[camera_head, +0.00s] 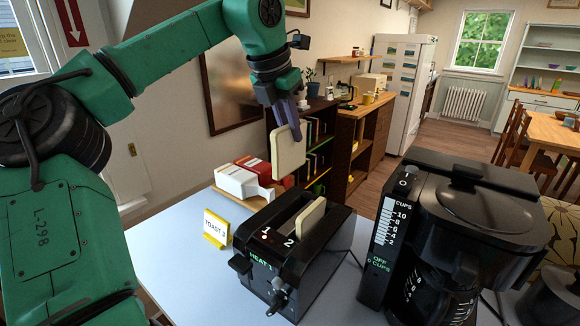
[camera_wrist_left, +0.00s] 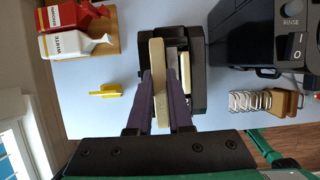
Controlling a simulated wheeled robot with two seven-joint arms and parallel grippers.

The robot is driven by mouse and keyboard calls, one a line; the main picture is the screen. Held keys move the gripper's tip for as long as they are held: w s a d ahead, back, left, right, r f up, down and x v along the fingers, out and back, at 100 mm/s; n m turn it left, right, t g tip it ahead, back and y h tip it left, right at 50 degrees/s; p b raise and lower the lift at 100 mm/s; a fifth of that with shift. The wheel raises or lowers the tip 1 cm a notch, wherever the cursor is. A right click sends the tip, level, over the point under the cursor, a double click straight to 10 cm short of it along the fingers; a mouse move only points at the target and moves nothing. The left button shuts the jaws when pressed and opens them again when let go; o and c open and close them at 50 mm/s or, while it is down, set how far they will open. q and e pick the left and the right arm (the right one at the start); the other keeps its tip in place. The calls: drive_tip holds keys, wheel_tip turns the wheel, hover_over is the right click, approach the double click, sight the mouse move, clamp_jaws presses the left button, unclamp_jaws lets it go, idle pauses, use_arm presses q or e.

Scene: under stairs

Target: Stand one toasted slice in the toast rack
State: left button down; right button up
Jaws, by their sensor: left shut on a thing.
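My left gripper (camera_head: 284,112) is shut on a pale bread slice (camera_head: 288,153) and holds it upright above the black toaster (camera_head: 303,262). In the left wrist view the purple fingers (camera_wrist_left: 161,90) pinch the slice (camera_wrist_left: 158,62) from both sides. A second pale slice (camera_head: 311,217) stands in the toaster's slot marked 2, its top sticking out; it also shows in the left wrist view (camera_wrist_left: 185,70). A metal coil rack (camera_wrist_left: 250,101), possibly the toast rack, stands right of the toaster in the left wrist view.
A black coffee maker (camera_head: 465,225) stands close to the toaster's right. Bread cartons (camera_wrist_left: 77,42) sit on a wooden board (camera_wrist_left: 104,52). A yellow-footed TOAST card (camera_head: 216,229) stands left of the toaster. Bare pale tabletop (camera_head: 180,270) lies at the left front.

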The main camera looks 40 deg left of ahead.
use_arm(q)
wheel_tip(320, 180, up, 3)
drive_tip(key=shift+r+p, duration=0.1)
drive_tip(key=shift+p, duration=0.3)
wheel_tip(320, 180, up, 8)
drive_tip(key=p, duration=0.8)
drive_tip(key=shift+f, duration=0.2)
drive_tip(key=shift+a, duration=0.1)
